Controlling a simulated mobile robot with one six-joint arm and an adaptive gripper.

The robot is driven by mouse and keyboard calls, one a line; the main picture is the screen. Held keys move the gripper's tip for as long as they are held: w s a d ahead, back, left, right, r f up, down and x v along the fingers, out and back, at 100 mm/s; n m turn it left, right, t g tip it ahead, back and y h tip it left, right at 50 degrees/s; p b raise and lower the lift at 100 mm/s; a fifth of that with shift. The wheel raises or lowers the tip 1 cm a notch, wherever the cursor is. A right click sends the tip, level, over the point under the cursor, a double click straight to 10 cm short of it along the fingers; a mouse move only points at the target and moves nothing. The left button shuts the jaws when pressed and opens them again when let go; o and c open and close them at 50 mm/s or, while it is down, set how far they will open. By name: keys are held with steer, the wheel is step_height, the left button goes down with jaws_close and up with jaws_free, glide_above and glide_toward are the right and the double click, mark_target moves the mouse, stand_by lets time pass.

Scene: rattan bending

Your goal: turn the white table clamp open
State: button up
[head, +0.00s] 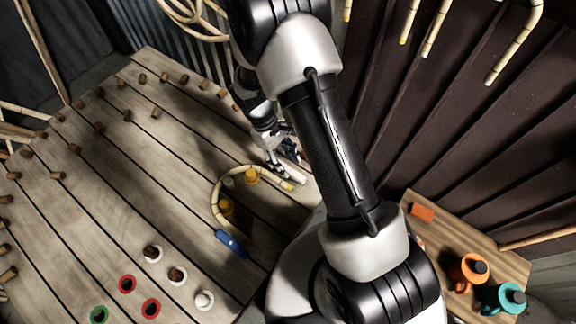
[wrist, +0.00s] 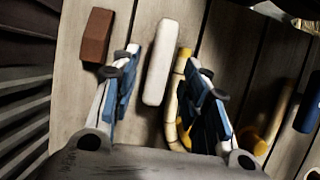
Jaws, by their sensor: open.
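The white table clamp (wrist: 160,62) shows in the wrist view as a long white bar, lying between the two fingers of my gripper (wrist: 160,75). The fingers are open, one on each side of it, with a visible gap to both. Whether they are down at its height I cannot tell. In the head view my gripper (head: 282,162) is over the slatted table (head: 150,215), near one end of the curved rattan cane (head: 213,195).
The cane (wrist: 182,85) runs close by the right finger. A red-brown block (wrist: 97,35) is beside the left finger. Wooden pegs and coloured rings sit further left. A side bench (head: 455,235) holds cups.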

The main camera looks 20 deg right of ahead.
steer(key=v, duration=0.9)
steer(key=shift+f, duration=0.1)
steer(key=s+d+r+m+t+y, duration=0.1)
steer(key=s+r+m+t, duration=0.15)
steer(key=r, duration=0.65)
steer(key=s+d+r+m+t+y, duration=0.1)
steer(key=s+r, duration=0.2)
steer(key=r, duration=0.6)
steer(key=s+d+r+m+t, duration=0.1)
steer(key=s+r+m+t, duration=0.3)
steer(key=s, duration=1)
step_height(320, 180, up, 3)
steer(key=shift+d+r+t+y, duration=0.15)
steer(key=shift+d+t+y, duration=0.05)
steer(key=shift+t+y, duration=0.2)
